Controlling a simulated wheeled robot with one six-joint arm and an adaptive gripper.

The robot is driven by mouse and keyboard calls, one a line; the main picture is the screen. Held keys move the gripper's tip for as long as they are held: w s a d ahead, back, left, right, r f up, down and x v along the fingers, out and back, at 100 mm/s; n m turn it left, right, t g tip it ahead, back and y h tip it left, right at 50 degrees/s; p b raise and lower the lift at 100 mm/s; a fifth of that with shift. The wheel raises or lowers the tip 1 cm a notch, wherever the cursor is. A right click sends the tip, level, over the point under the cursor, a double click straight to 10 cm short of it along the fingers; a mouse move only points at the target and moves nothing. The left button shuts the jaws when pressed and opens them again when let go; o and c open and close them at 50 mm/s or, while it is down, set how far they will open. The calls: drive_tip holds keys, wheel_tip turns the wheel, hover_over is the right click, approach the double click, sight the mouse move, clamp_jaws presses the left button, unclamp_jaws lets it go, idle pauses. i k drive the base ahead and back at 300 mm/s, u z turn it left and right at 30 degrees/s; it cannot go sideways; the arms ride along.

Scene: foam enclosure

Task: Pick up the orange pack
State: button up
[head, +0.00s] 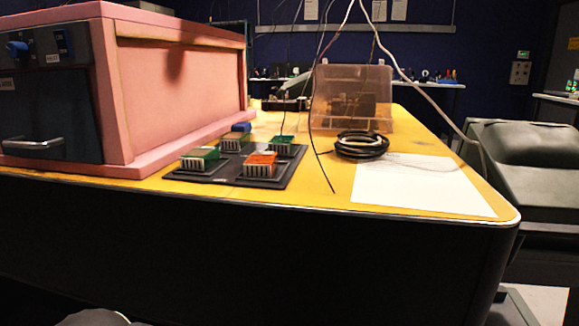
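The orange pack (260,164) is a small block with an orange top and a ribbed pale side. It sits at the front right of a dark tray (219,177) on the yellow table. Green packs share the tray: one at the front left (200,158) and one at the back right (282,146). A blue-topped piece (241,127) shows at the tray's back, partly hidden. My gripper is not in view.
A pink foam enclosure (180,90) with a dark front panel stands left of the tray. A coiled black cable (361,145), a clear box (352,97) and white paper (422,184) lie to the right. Thin wires hang above the table. The table's front edge is rounded at right.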

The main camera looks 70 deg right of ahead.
sight(259, 164)
drive_tip(key=z, duration=0.05)
drive_tip(key=k, duration=0.25)
drive_tip(key=u, duration=1.4)
drive_tip(key=i, duration=0.55)
drive_tip(key=z, duration=3.5)
